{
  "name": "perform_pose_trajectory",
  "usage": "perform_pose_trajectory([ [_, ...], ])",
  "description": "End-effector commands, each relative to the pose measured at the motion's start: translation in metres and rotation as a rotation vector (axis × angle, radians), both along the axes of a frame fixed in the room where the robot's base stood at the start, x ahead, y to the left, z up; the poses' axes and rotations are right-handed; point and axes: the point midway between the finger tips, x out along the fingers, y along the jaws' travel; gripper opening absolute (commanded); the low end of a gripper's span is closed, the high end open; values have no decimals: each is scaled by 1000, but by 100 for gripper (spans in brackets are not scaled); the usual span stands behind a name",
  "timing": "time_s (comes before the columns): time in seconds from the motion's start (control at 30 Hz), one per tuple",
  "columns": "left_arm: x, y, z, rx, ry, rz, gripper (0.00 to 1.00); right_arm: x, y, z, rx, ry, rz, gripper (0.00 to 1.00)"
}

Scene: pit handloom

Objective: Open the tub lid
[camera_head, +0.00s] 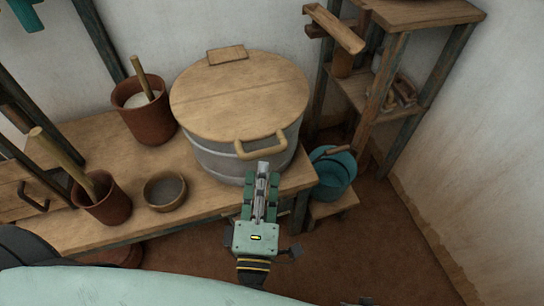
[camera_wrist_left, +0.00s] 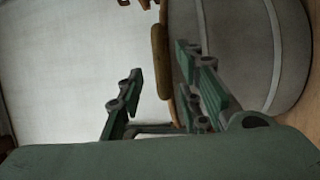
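The tub (camera_head: 222,160) is a round grey vessel with bands, standing on a wooden bench. Its round wooden lid (camera_head: 225,100) lies flat on top, closed. A looped wooden handle (camera_head: 262,147) is at the lid's front edge and a flat wooden block (camera_head: 227,55) is at its back. My left gripper (camera_head: 262,177) is just in front of and below the handle, apart from it in this view. In the left wrist view its fingers (camera_wrist_left: 162,92) are spread and hold nothing. The tub's wall (camera_wrist_left: 238,55) fills the right there, beside one finger.
The bench (camera_head: 150,220) also holds a brown pot with a stick (camera_head: 145,122), a smaller pot (camera_head: 108,208) and a bowl (camera_head: 164,192). A teal bucket (camera_head: 330,175) and a wooden shelf (camera_head: 365,95) stand right. Floor (camera_head: 370,240) is clear at front right.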

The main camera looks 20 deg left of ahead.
Motion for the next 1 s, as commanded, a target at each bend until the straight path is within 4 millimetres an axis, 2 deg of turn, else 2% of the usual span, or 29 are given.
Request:
perform_pose_trajectory([
  [0.2, 36, 7, 9, 3, -4, 0, 33, -7, -1, -7, -1, 7, 1, 41],
  [0.4, 59, 11, 11, 5, -1, -1, 33, -11, -2, -13, -1, 11, 2, 41],
  [0.77, 66, 12, 12, 5, 1, -2, 33, -13, -2, -15, -2, 12, 3, 41],
  [1.0, 66, 12, 12, 5, 0, -2, 13, -13, -2, -15, -2, 11, 3, 41],
])
